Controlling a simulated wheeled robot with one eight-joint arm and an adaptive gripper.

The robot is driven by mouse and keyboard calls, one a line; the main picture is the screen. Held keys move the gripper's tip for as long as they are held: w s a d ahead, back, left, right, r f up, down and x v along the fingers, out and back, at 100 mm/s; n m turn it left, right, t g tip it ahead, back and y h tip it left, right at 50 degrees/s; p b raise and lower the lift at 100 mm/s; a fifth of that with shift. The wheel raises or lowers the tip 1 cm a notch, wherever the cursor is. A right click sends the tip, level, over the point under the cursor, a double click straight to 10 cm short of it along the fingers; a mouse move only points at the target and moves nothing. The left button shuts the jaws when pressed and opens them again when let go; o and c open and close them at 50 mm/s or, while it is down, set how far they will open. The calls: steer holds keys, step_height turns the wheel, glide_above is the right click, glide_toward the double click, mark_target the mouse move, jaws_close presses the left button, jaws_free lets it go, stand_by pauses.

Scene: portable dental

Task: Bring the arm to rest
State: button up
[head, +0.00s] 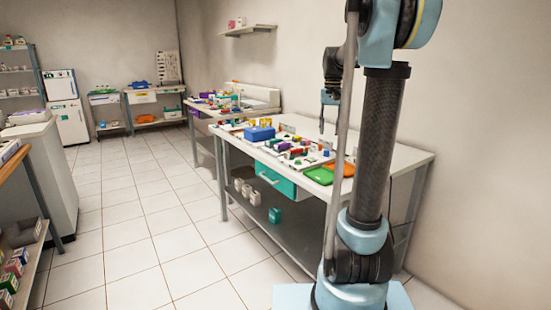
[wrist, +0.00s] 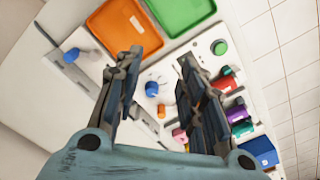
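My gripper (wrist: 160,62) is open in the wrist view, with its two dark fingers apart and nothing between them. It points down over the worktable, above small coloured items. In the head view my gripper (head: 329,122) hangs from my raised arm, over the right part of the worktable (head: 405,158). The fingertips look clear of the tabletop. My arm's column hides part of the table behind it.
A green tray (head: 319,175) and an orange tray (head: 345,169) lie near the table's front. A blue box (head: 259,133) and several small items stand further left. A teal drawer (head: 276,180) is below. The tiled floor (head: 135,220) left of the table is clear.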

steer(key=s+a+f+n, duration=0.1)
steer(key=s+f, duration=0.6)
steer(key=s, duration=0.4)
steer(key=s+f+n+t, duration=0.1)
steer(key=s+f, duration=0.7)
steer(key=s, duration=0.3)
steer(key=s+a+f+n+t, duration=0.1)
steer(key=s+f, duration=0.6)
steer(key=s, duration=0.5)
steer(key=shift+a+f, duration=0.15)
steer(key=shift+a, duration=0.2)
steer(key=shift+w+f, duration=0.2)
steer(key=shift+w, duration=0.3)
